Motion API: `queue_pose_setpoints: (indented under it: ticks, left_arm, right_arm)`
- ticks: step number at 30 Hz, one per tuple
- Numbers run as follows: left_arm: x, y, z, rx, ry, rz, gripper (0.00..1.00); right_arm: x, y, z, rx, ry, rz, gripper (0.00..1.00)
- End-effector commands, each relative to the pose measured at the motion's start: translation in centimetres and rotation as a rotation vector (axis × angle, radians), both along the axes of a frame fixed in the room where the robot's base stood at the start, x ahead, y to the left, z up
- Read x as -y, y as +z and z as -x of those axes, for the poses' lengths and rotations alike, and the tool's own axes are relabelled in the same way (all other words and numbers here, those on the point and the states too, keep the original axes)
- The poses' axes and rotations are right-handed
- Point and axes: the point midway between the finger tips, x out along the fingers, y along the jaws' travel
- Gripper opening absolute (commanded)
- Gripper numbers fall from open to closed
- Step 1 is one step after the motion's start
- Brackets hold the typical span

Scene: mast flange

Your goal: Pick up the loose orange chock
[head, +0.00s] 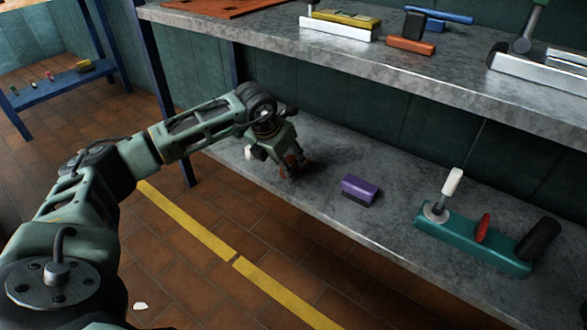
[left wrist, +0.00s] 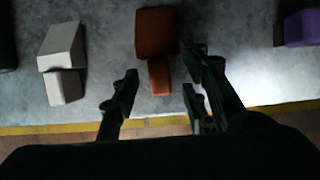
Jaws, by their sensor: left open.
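In the left wrist view an orange chock (left wrist: 155,32), a wide block with a narrower end toward me, lies on the grey shelf. My left gripper (left wrist: 158,92) is open, with one finger on each side of the line to the narrow end. The fingertips are apart and the chock is not gripped. In the head view my left gripper (head: 284,160) is low over the lower shelf, and the orange chock is mostly hidden behind it. My right gripper is not in view.
A white block (left wrist: 62,52) lies left of the chock. A purple block (head: 360,190) lies to its right, and a teal base (head: 470,244) with upright parts stands farther right. The upper shelf (head: 440,70) hangs above the lower shelf (head: 330,215) and carries several things, including another orange block (head: 411,45).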

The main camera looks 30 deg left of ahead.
Motion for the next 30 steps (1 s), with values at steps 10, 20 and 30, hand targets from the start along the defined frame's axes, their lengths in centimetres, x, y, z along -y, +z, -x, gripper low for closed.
queue_pose_setpoints:
  ticks: [10,20,30]
  left_arm:
    - [-0.02,0.06,0.0,0.0,0.0,0.0,0.28]
    - [-0.05,0.03,0.02,-0.001,0.001,-0.001,0.0]
    - [-0.06,0.45,0.01,0.0,0.001,-0.001,0.0]
  right_arm:
    - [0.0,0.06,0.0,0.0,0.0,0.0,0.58]
    - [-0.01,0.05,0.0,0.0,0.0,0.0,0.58]
    - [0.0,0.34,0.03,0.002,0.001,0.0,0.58]
